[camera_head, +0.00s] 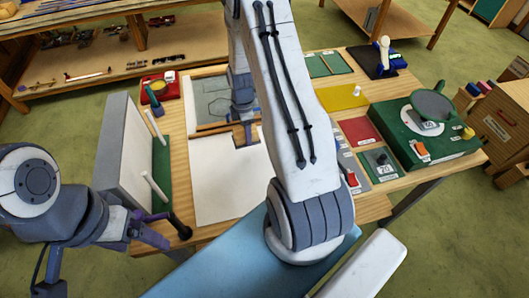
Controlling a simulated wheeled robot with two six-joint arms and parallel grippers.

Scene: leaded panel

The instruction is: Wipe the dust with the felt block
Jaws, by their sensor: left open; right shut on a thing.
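My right arm comes down across the middle of the view. Its gripper (245,132) is low over the table, at the near edge of the grey leaded panel (208,100), beside the white sheet (215,190). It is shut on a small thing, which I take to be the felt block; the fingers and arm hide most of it. The panel has dark lines across it, and my arm covers its right part. I cannot make out the dust at this size. My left gripper (158,232) is open and empty near the table's left front corner.
A tall white board (122,150) stands at the left, with white-topped rods beside it. A red tray (160,87) is at the back left. Red and yellow (343,97) mats and a green case (425,135) fill the right side. The white sheet is mostly clear.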

